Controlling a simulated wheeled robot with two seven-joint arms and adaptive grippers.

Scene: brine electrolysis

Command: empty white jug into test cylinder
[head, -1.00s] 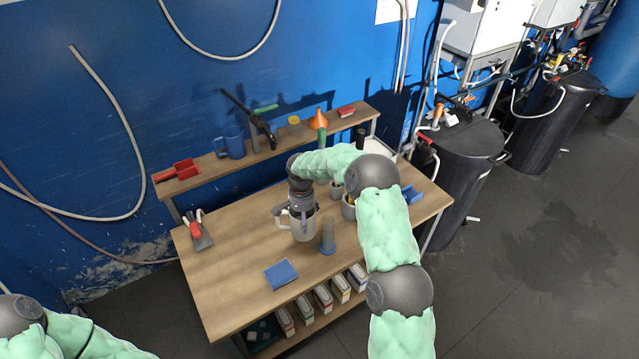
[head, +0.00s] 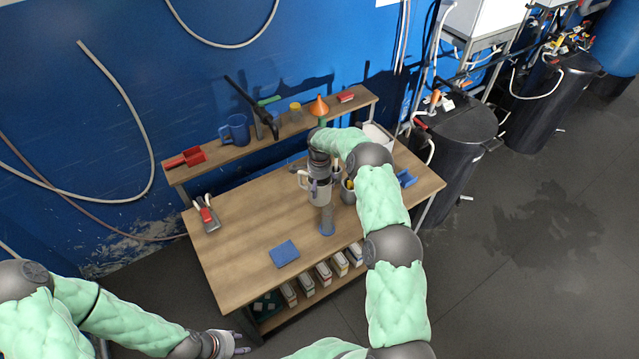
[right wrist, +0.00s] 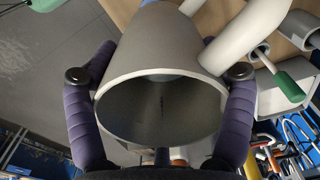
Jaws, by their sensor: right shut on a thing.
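The white jug (head: 318,194) is in my right gripper (head: 319,174), raised above the table, just behind and above the test cylinder. In the right wrist view the jug (right wrist: 160,55) has its wide mouth toward the camera, with a dark finger of my right gripper (right wrist: 160,100) on each side and the handle at the upper right. I cannot tell what is inside. The clear test cylinder (head: 327,222) stands upright on its blue base on the table; the jug's lower part overlaps its top in the head view. My left gripper (head: 242,343) is open and empty, low in front of the table.
A blue pad (head: 284,254) lies on the wooden table (head: 245,245). A grey cup (head: 348,192) with tools stands beside the jug. The rear shelf holds a blue jug (head: 235,130), a red scoop (head: 185,158) and an orange funnel (head: 318,106). The table's left half is mostly clear.

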